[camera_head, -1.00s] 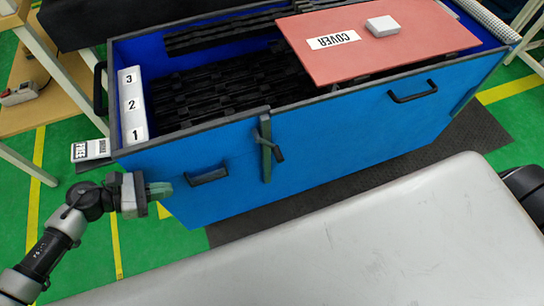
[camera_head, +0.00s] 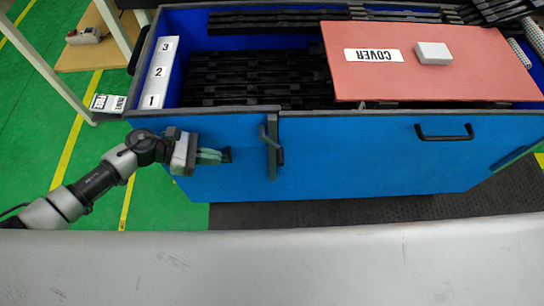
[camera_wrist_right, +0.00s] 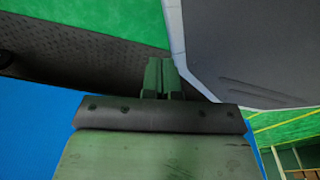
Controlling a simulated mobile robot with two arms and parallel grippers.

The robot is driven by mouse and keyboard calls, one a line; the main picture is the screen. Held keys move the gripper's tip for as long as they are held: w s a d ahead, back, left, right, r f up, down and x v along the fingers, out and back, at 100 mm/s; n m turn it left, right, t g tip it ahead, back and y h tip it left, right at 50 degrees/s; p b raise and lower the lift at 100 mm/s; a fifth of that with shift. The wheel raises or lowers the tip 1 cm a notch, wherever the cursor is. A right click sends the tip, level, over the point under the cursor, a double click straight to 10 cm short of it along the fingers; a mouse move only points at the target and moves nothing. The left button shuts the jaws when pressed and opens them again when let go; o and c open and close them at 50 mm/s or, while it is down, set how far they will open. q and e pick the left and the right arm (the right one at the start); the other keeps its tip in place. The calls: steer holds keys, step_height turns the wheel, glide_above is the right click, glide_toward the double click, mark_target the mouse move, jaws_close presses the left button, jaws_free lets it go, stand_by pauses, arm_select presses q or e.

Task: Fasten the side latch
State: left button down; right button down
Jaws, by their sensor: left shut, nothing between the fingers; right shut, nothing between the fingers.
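The side latch (camera_head: 271,148) is a dark upright bar with a slanted lever on the front wall of the blue crate (camera_head: 350,160). My left gripper (camera_head: 213,156) has greenish fingers, shut and empty, pointing right toward the latch. The latch is not seen there.
A red cover (camera_head: 430,75) with a white block (camera_head: 433,53) lies over the crate's right part. Dark trim strips (camera_head: 255,75) fill the left part beside a numbered white strip (camera_head: 159,72). Another front handle (camera_head: 444,133) sticks out at right. A grey surface (camera_head: 300,262) spans the foreground.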

arm_select(q)
steer(key=shift+a, duration=0.1)
arm_select(e)
steer(key=shift+a, duration=0.1)
